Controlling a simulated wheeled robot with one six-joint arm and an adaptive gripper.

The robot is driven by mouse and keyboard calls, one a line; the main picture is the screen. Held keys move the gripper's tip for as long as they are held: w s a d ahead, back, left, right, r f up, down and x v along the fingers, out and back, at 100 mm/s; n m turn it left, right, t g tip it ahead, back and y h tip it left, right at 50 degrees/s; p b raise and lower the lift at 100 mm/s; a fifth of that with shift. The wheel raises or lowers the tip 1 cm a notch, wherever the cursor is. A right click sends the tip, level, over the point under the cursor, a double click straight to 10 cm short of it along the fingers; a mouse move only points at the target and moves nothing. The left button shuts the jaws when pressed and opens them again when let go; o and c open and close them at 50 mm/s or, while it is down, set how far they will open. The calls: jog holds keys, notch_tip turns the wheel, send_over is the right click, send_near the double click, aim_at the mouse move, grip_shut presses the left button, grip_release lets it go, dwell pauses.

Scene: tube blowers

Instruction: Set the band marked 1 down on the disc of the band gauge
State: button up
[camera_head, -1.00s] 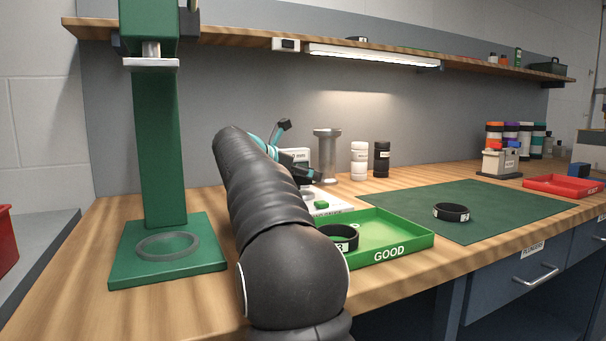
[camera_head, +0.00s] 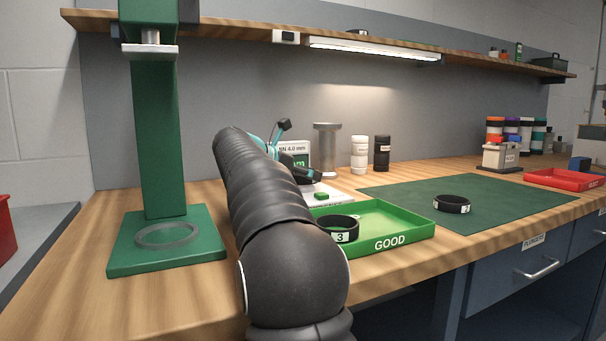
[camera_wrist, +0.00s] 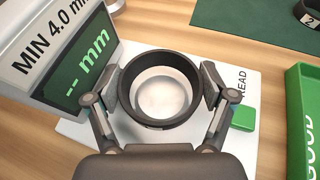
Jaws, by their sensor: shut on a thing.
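In the wrist view my gripper (camera_wrist: 160,91) is shut on a black band (camera_wrist: 161,119), one finger on each side. I cannot read a number on this band. The pale disc (camera_wrist: 161,94) of the band gauge shows through the band's opening. Whether the band touches the disc or is just above it, I cannot tell. The gauge's white base (camera_wrist: 82,133) lies below, and its display (camera_wrist: 78,75) reads "-- mm" under "MIN 4.0 mm". In the head view the gauge display (camera_head: 299,153) shows behind my arm, which hides most of my gripper and the held band.
A green GOOD tray (camera_head: 418,232) holds band 3 (camera_head: 345,237). Band 2 (camera_head: 452,205) lies on the green mat (camera_head: 400,196). A green READ button (camera_wrist: 243,118) is close to my right finger. A green press (camera_head: 160,140) stands left; a red tray (camera_head: 562,180) is far right.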

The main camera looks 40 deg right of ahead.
jog(key=o, duration=1)
jog(key=shift+f, duration=0.1)
jog(key=shift+c, duration=0.2)
jog(key=v, duration=0.7)
jog(key=shift+a, duration=0.25)
